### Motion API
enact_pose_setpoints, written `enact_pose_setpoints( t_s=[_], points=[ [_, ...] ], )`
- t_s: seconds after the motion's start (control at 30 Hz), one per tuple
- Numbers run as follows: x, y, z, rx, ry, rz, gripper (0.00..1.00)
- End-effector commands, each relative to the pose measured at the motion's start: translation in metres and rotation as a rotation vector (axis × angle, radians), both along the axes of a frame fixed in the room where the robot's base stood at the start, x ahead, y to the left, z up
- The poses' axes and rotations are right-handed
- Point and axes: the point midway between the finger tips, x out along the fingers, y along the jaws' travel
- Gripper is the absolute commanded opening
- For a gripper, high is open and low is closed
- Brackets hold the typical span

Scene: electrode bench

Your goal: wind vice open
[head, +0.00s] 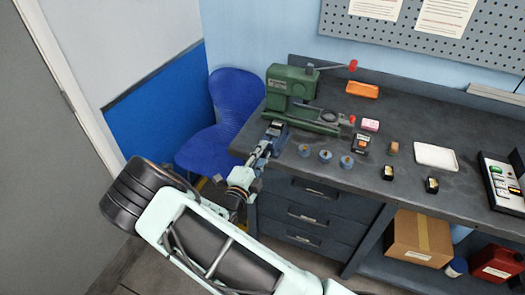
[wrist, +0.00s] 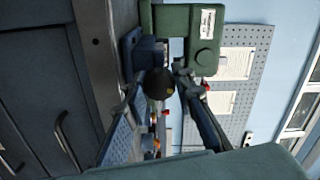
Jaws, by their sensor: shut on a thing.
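The blue vice (head: 275,134) is mounted at the left front corner of the bench, in front of the green machine. In the wrist view its dark blue body (wrist: 143,50) shows beyond the fingers. My gripper (head: 259,158) reaches up to the vice's front from the lower left. In the wrist view my gripper (wrist: 158,88) is shut on the vice handle, whose dark round knob (wrist: 159,83) shows between the fingers. The handle's bar is mostly hidden, and the jaw gap cannot be made out.
The green machine (head: 290,90) stands behind the vice, with a red-knobbed lever. Several small blue-topped parts (head: 325,155) stand to the right. The bench drawers (head: 305,215) lie below my gripper's right side. A blue chair (head: 225,115) stands left of the bench.

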Motion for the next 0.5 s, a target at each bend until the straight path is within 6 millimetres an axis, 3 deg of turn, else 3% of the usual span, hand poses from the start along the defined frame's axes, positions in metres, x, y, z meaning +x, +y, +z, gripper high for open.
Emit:
enact_pose_setpoints(
  t_s=[0.5],
  points=[
    [-0.0005, 0.0004, -0.0009, -0.069, 0.027, 0.001, 0.0]
  ],
)
